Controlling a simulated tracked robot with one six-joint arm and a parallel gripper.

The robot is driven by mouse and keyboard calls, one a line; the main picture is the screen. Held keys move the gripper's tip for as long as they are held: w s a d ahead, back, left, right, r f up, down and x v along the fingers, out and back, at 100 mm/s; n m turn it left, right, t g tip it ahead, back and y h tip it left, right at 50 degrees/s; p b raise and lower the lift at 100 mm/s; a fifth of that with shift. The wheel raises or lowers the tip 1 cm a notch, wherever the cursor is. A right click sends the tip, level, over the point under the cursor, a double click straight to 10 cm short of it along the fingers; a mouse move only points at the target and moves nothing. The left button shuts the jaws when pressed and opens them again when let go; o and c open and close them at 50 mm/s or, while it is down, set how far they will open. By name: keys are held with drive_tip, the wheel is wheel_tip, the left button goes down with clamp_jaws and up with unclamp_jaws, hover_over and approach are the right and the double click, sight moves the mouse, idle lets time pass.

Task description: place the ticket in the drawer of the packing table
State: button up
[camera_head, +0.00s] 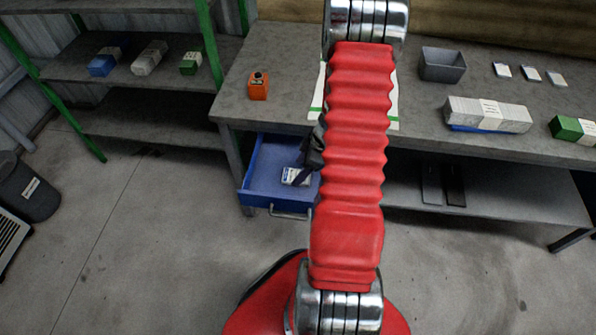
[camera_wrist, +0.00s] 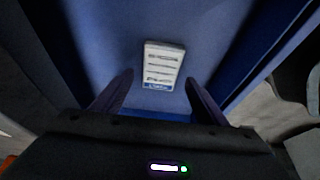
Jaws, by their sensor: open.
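The ticket (camera_head: 296,176) is a small white card with dark print and a blue band. It lies on the floor of the blue drawer (camera_head: 262,187), which is pulled out from under the packing table (camera_head: 232,100). In the wrist view the ticket (camera_wrist: 161,66) lies flat on the blue drawer floor (camera_wrist: 215,45), just beyond my fingertips. My gripper (camera_wrist: 160,88) is open, with one finger on each side below the ticket and nothing between them. In the head view my gripper (camera_head: 312,155) is a dark shape over the drawer, partly hidden by my red arm.
On the tabletop are an orange device (camera_head: 258,87), a grey bin (camera_head: 442,65), several small cards (camera_head: 530,74) and a banded grey stack (camera_head: 487,113). A green-posted shelf (camera_head: 150,100) stands left. The floor before the drawer is clear; a dark bin (camera_head: 28,190) stands far left.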

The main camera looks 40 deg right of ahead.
drive_tip(key=v, duration=1.2)
drive_tip(key=shift+r, duration=0.4)
